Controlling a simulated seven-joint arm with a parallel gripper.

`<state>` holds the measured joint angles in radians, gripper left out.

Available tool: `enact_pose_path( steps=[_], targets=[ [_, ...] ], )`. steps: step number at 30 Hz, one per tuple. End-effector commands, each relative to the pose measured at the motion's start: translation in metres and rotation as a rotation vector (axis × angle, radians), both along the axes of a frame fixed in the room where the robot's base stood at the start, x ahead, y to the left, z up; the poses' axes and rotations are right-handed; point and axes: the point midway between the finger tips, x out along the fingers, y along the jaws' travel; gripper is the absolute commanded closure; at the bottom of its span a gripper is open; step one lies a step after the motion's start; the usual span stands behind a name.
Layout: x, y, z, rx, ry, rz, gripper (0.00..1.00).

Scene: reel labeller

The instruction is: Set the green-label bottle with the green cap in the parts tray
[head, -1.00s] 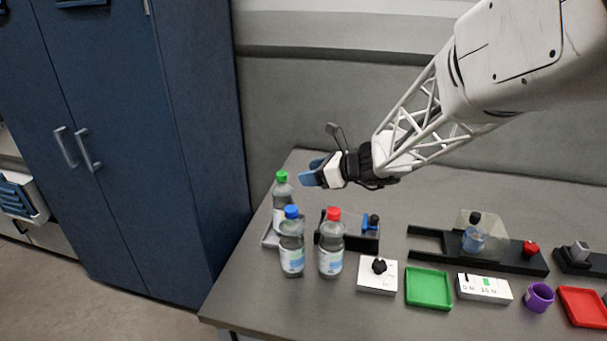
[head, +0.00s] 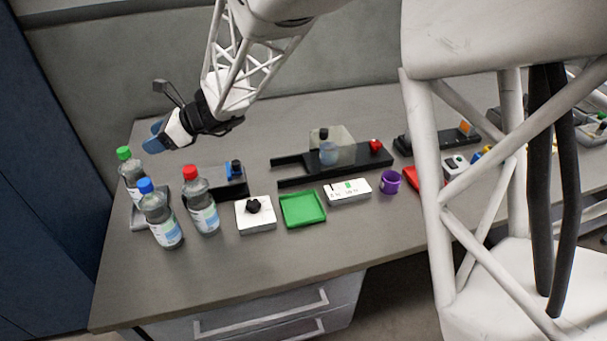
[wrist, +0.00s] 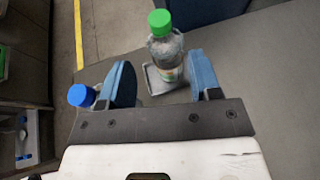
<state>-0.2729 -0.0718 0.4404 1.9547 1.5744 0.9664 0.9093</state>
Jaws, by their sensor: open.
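The green-capped bottle (head: 130,172) stands upright at the table's left end, on or against a grey tray (head: 139,222). Its pale label shows only in part. My gripper (head: 157,140) hangs above and to the right of its cap, open and empty. In the wrist view, the green-capped bottle (wrist: 165,57) appears beyond and between the two open blue fingers (wrist: 163,82), with the grey tray's rim (wrist: 150,82) at its base. A green tray (head: 302,209) lies empty in the middle. I cannot tell which tray is the parts tray.
A blue-capped bottle (head: 159,217) and a red-capped bottle (head: 201,202) stand close in front of the green-capped one. A white box with a black knob (head: 255,214), a black fixture (head: 335,161) and a purple cup (head: 390,181) stand farther right. The table's front strip is clear.

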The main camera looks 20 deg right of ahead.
Motion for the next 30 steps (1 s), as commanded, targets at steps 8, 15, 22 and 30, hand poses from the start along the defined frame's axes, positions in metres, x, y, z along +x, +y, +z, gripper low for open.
enact_pose_path(
  steps=[8, 15, 22, 30],
  targets=[
    [-0.025, -0.023, 0.015, -0.083, -0.105, 0.078, 0.42],
    [-0.082, -0.074, 0.034, -0.274, -0.325, 0.260, 0.42],
    [-0.147, -0.135, 0.044, -0.496, -0.548, 0.486, 0.42],
    [-0.220, -0.207, 0.046, -0.760, -0.767, 0.777, 0.42]
  ],
)
